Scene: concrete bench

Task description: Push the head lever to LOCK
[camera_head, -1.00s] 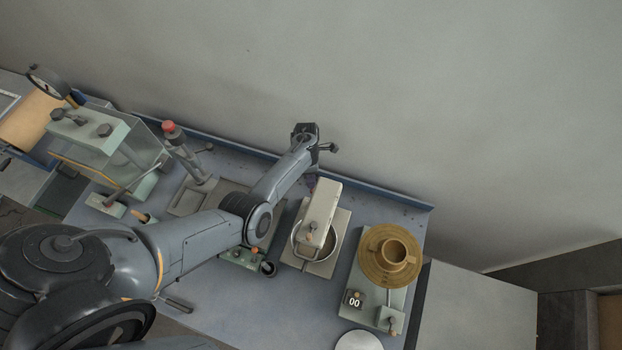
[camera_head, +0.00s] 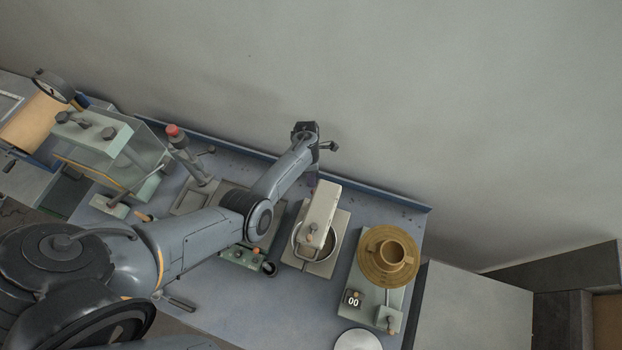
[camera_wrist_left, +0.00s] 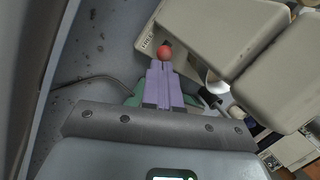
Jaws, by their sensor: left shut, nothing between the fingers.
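The stand mixer (camera_head: 321,208) has a cream tilting head over a metal bowl. In the left wrist view its cream body (camera_wrist_left: 222,32) fills the upper right. The head lever's red ball knob (camera_wrist_left: 165,52) shows there, just beyond my fingertips, beside a small label plate that I cannot read surely. My left gripper (camera_head: 311,182) is at the back left of the mixer, its purple fingers mostly hidden by my arm. In the left wrist view my left gripper (camera_wrist_left: 164,68) is shut and empty, its tips at or very near the knob; contact is unclear. My right gripper is out of view.
A turntable with a tan pot (camera_head: 390,255) stands right of the mixer. A green control box (camera_head: 245,257) lies to its left. A red-topped lever stand (camera_head: 185,150) and a press with a clear guard (camera_head: 110,140) stand farther left. A wall rises behind the bench.

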